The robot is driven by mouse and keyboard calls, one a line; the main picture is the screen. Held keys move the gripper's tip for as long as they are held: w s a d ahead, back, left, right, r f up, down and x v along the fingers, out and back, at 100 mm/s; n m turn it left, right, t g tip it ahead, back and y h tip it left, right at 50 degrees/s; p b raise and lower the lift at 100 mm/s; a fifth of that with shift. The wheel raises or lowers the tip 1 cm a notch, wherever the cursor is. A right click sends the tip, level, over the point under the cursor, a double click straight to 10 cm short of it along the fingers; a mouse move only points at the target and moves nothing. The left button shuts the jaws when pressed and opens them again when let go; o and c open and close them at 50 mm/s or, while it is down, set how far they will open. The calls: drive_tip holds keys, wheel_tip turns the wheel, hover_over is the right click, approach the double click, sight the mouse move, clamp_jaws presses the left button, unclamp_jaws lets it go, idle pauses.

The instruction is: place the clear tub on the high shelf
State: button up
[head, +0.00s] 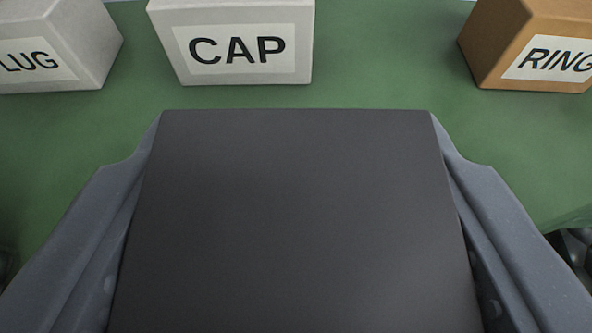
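A dark grey, flat-topped object (300,220) fills the middle of the head view. The two grey fingers of my gripper (296,118) lie along its left and right sides and appear to press on it. The object's far edge is level with the fingertips. It hides its own sides and whatever is beneath it. I see no clear walls, so I cannot tell whether it is the clear tub's top. The high shelf is not in view.
On a green surface (380,85) stand a white box marked CAP (235,75), a pale box with a label ending in LUG (85,45) and a brown box marked RING (510,40). Bare green lies between them. Dark parts show at the lower right edge.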

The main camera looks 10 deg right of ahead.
drive_tip(key=o, duration=1.3)
drive_tip(key=b+v, duration=0.2)
drive_tip(key=v, duration=1)
drive_tip(key=shift+s, duration=0.1)
drive_tip(key=w+a+t+y, duration=0.1)
drive_tip(key=w+a+y, duration=0.1)
drive_tip(key=a, duration=1.6)
drive_tip(key=s+a+f+n, duration=0.1)
drive_tip(key=s+a+f, duration=0.1)
drive_tip(key=a, duration=0.3)
drive_tip(key=s+a+f+n+t, duration=0.1)
drive_tip(key=s+a+f, duration=0.1)
drive_tip(key=a, duration=0.3)
drive_tip(key=s+a+f+y, duration=0.1)
drive_tip(key=s+a+f, duration=0.1)
drive_tip(key=a, duration=0.2)
drive_tip(key=shift+s+a+f+n, duration=0.1)
drive_tip(key=shift+a+f+n, duration=0.3)
